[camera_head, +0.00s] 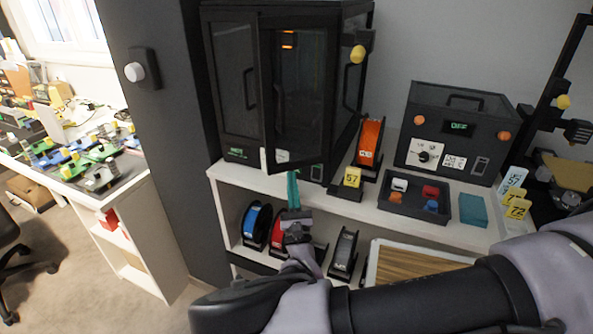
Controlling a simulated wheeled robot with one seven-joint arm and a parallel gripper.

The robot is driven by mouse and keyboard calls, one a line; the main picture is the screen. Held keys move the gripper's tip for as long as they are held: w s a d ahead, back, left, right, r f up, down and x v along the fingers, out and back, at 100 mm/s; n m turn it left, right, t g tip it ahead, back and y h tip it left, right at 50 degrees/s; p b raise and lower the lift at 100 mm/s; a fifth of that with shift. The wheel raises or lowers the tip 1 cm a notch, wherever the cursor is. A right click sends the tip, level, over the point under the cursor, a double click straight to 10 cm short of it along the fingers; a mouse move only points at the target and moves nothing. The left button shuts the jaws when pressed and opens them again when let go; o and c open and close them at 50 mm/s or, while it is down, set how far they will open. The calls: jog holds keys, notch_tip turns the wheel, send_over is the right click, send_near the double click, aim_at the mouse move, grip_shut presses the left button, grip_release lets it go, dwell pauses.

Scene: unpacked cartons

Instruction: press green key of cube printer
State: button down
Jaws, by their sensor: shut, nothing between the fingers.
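A tall black enclosed printer (232,92) with glass doors stands on the white shelf unit, left of centre; it looks like the cube printer. Its right-hand door appears to stand ajar. Its lower front edge has a small green-lit display (237,152), a pale panel (282,156) and a dark switch (316,173). I cannot make out a separate green key. My gripper (293,177) points up at the shelf edge, with slim teal fingers together and empty. The fingertips are just below the pale panel; I cannot tell whether they touch anything.
A yellow-tagged block (352,178), an orange spool (369,140), a parts tray (413,214) and a black box with an OFF display (455,144) stand to the right. Spools (256,224) sit on the lower shelf. A dark pillar (165,130) is at left.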

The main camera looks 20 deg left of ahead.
jog(key=shift+w, duration=0.4)
jog(key=shift+w+d, duration=0.1)
jog(key=shift+w, duration=0.4)
dwell(0.7)
dwell(0.3)
jog(key=shift+s, duration=0.9)
jog(key=s, duration=0.5)
jog(key=shift+a, duration=0.3)
dwell(0.4)
